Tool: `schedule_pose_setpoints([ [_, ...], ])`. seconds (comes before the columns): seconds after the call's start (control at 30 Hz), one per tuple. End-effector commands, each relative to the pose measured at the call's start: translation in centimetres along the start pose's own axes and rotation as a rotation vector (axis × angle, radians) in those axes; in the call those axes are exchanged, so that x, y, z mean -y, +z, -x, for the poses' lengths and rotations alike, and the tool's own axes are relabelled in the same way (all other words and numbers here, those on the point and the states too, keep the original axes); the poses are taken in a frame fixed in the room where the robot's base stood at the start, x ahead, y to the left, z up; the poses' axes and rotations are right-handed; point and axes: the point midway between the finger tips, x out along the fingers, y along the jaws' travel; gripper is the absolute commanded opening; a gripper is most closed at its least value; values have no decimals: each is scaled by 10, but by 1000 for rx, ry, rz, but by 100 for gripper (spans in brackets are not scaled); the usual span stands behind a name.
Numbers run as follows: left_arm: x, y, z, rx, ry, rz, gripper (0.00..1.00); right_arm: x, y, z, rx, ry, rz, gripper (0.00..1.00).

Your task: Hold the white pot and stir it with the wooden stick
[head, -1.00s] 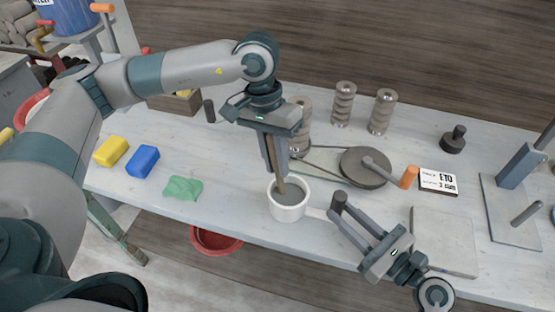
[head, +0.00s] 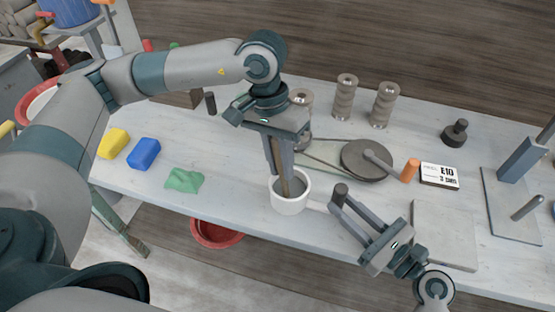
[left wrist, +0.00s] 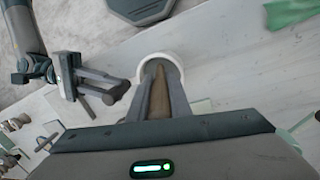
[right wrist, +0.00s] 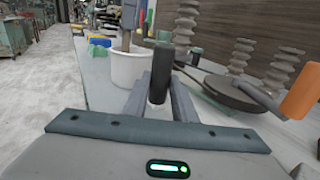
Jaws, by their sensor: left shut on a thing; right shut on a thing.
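The white pot (head: 291,206) stands near the table's front edge with grey contents inside; it also shows in the left wrist view (left wrist: 143,68) and right wrist view (right wrist: 127,70). The wooden stick (left wrist: 160,97) points down into it, its lower end hidden in the pot. My left gripper (head: 284,190) is shut on the stick, its fingers pointing down at the pot's mouth. My right gripper (head: 337,197) is shut on the dark grip (right wrist: 161,72) of the pot's handle, to the right of the pot.
A grey wheel disc (head: 366,162) with an orange-gripped crank (head: 410,171) lies behind my right gripper. Ribbed rollers (head: 384,105) stand at the back. A green cloth (head: 184,180), blue block (head: 144,153) and yellow block (head: 113,143) lie left.

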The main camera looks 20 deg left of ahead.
Motion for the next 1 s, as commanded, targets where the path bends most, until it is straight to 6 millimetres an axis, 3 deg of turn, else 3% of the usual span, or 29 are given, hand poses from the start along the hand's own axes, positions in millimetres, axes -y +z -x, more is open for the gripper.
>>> schedule_pose_setpoints([
  [1.0, -11, -18, -1, 0, 1, 2, 0, 0, 0, 0, 1, 0, 0, 0],
])
